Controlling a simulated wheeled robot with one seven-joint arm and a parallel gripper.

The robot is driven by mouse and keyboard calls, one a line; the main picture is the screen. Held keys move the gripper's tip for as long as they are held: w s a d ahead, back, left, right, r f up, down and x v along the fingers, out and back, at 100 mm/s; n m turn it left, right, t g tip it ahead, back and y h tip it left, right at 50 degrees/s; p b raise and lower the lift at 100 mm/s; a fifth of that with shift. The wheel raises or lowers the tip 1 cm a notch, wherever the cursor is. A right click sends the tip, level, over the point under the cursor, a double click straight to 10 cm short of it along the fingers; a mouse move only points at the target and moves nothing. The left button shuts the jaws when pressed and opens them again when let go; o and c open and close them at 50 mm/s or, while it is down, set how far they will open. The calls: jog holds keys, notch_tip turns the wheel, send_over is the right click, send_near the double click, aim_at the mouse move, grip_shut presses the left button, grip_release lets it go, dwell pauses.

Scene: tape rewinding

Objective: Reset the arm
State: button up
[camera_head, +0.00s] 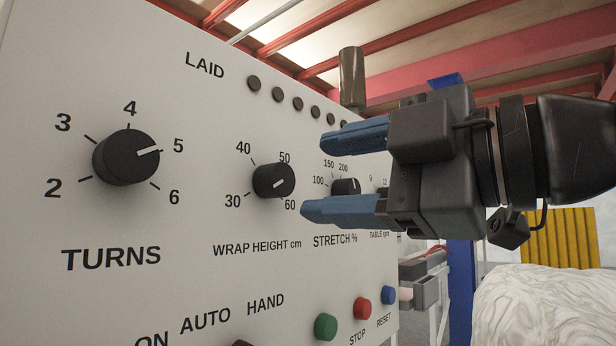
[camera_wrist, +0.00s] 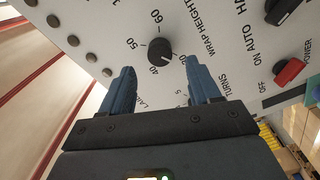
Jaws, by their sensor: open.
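My gripper (camera_head: 315,176) is open and empty, with its two blue fingers pointing left at the white control panel (camera_head: 200,215). The fingers partly cover the stretch dial (camera_head: 345,187) in the head view. The black wrap height knob (camera_head: 274,180) is left of the fingertips, its white mark pointing between 50 and 60. In the wrist view this knob (camera_wrist: 160,52) shows between and beyond the fingertips (camera_wrist: 160,66), with a gap on both sides. The turns knob (camera_head: 127,157) points close to 5.
A red power switch (camera_wrist: 290,71) shows in the wrist view. A white wrapped bulk (camera_head: 550,305) stands below my arm.

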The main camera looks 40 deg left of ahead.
jog(key=shift+s+d, duration=0.1)
jog(key=shift+d, duration=1.05)
